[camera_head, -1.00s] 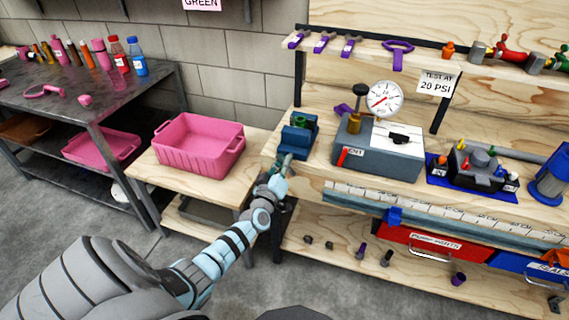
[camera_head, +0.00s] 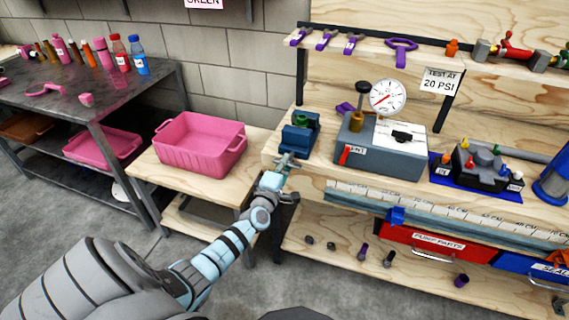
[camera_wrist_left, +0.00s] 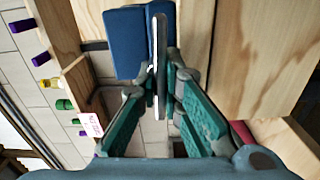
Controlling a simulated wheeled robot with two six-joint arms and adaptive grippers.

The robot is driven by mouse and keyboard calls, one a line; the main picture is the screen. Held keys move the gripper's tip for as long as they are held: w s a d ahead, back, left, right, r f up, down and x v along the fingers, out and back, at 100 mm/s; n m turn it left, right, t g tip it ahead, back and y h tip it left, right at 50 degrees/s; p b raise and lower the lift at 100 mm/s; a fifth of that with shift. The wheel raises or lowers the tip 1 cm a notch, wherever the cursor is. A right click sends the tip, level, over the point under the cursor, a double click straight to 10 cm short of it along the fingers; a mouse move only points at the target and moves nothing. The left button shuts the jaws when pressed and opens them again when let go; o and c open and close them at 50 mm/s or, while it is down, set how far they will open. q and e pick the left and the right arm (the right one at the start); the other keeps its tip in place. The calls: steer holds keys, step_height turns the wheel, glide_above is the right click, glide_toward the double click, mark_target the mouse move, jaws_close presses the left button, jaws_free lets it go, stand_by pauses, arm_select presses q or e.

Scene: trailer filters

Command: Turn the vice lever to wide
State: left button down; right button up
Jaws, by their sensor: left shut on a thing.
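The blue vice (camera_head: 299,134) sits at the left end of the wooden workbench. In the left wrist view the vice (camera_wrist_left: 128,42) is at the top, with its grey metal lever (camera_wrist_left: 160,65) in front of it, running up and down the picture. My left gripper (camera_head: 284,166) is at the front of the vice. In the left wrist view the green-padded fingers of my left gripper (camera_wrist_left: 161,80) are shut on the lever, one on each side. The far end of the lever overlaps the vice body. My right gripper is not in view.
A grey test box (camera_head: 380,150) with a round gauge (camera_head: 388,97) stands right of the vice. A pink bin (camera_head: 200,146) stands on a lower table to the left. A ruler rail (camera_head: 440,212) runs along the bench front, above the red drawer (camera_head: 437,246).

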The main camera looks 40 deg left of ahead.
arm_select(q)
steer(key=shift+f+n, duration=0.15)
steer(key=shift+n, duration=0.25)
steer(key=c, duration=1.7)
jaws_free()
steer(key=v, duration=1.2)
